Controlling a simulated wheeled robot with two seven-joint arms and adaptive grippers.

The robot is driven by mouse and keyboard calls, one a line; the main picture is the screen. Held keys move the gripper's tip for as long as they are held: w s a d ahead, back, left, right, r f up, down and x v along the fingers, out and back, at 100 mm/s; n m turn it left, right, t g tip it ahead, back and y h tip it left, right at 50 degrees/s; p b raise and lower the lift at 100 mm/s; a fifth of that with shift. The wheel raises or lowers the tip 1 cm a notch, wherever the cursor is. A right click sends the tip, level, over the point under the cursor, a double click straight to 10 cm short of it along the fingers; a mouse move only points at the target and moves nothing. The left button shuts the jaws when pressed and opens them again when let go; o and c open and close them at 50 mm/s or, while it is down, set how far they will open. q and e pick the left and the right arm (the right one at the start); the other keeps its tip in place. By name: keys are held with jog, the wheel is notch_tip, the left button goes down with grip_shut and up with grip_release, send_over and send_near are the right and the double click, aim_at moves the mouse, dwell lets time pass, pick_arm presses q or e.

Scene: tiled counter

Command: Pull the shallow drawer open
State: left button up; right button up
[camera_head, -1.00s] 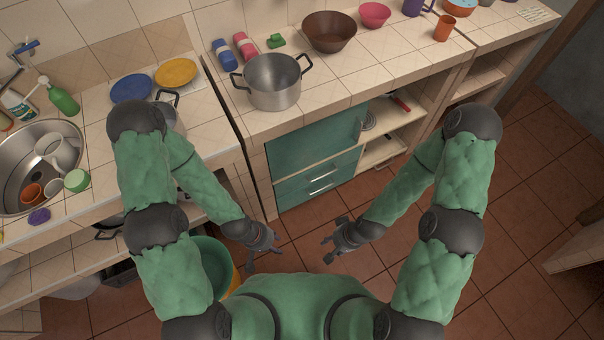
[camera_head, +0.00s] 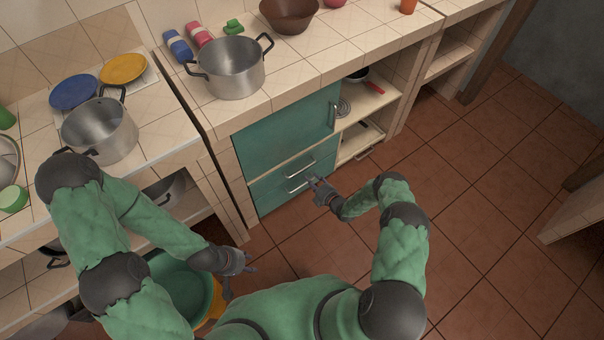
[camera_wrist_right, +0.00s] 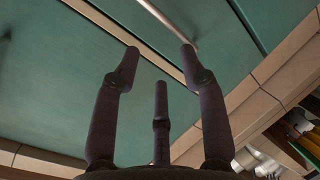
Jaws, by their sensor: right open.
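The teal cabinet under the counter has two drawer fronts below its door. The shallow drawer (camera_head: 318,157) appears to be the upper, narrow one, with a metal bar handle (camera_head: 301,169); it looks closed. A second bar handle (camera_head: 299,186) sits just below it. My right gripper (camera_head: 314,181) is close to the right end of these handles, open and empty. In the right wrist view its spread fingers (camera_wrist_right: 160,65) face the teal fronts, with a metal bar (camera_wrist_right: 152,14) beyond the tips; I see no contact. My left gripper (camera_head: 243,279) is open and empty, away from the drawers.
The teal door (camera_head: 285,130) with a vertical handle is above the drawers. Open shelves (camera_head: 362,140) holding pans are to its right. A green-lined bucket (camera_head: 183,285) stands by my left arm. A pot (camera_head: 232,68) is on the counter. The floor at right is clear.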

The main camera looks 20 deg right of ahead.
aim_at(303, 169)
jog(key=w+f+n+b, duration=0.1)
jog(key=w+b, duration=0.1)
jog(key=w, duration=0.1)
jog(key=w+a+f+n+b, duration=0.1)
jog(key=w+f+b, duration=0.1)
jog(key=w, duration=0.1)
jog(key=w+a+f+n+t+b, duration=0.1)
jog(key=w+b, duration=0.1)
jog(key=w, duration=0.2)
jog(key=shift+f+y, duration=0.2)
jog(key=shift+y, duration=0.2)
grip_shut()
